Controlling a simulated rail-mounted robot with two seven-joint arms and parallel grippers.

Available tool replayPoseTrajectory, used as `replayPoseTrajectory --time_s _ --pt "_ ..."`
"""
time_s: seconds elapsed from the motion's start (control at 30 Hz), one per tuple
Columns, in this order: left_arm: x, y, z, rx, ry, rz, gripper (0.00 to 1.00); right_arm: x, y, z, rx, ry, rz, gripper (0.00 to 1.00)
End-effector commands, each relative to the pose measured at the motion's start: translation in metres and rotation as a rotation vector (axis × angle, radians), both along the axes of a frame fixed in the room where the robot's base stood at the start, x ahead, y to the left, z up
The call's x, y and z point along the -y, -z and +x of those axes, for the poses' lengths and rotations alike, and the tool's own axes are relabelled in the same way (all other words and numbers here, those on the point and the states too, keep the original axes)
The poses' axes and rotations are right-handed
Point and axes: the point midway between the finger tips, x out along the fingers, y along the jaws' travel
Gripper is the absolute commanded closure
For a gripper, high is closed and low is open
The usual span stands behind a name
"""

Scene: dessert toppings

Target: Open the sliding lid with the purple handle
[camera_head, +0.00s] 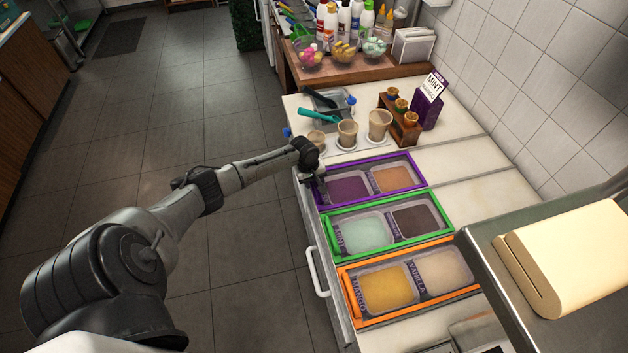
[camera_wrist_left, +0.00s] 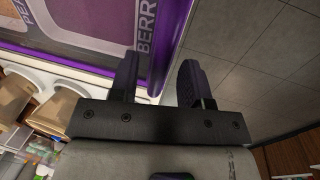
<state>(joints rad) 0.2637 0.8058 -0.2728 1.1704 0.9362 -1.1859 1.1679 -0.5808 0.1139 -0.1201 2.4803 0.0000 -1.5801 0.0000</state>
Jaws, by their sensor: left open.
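The purple-framed lid (camera_head: 416,171) lies on the freezer counter as the farthest of the three lids. Its clear panel shows two tubs below, one purplish and one orange-tan. My left gripper (camera_head: 312,172) is at the left end of this lid, at the counter's front edge, and partly hides it. In the left wrist view my left gripper (camera_wrist_left: 160,62) is open, with its two dark fingers apart. The purple frame edge (camera_wrist_left: 172,35) with the "BERRY" label runs between the fingers. I cannot tell whether the fingers touch it. My right gripper is not in view.
A green-framed lid (camera_head: 449,232) and an orange-framed lid (camera_head: 459,292) lie nearer. Paper cups (camera_head: 347,133) and a grey tray (camera_head: 329,108) with scoops stand just beyond the purple lid. Cones in a wooden rack (camera_head: 401,127) stand behind. Open floor lies left of the counter.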

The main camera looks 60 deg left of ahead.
Motion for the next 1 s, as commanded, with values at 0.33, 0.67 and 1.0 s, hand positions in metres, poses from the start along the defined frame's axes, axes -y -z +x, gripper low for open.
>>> replayPoseTrajectory --time_s 0.33,0.67,1.0 --pt "-0.0001 -0.0003 -0.0001 0.000 0.000 0.000 0.80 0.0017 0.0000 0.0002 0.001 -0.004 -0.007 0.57" --pt "-0.0001 -0.0004 -0.0001 0.000 0.000 0.000 1.00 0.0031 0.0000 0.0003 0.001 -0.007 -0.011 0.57" --pt "0.0083 -0.0020 0.0044 0.000 0.000 -0.002 1.00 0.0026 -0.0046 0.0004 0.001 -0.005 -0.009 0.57"
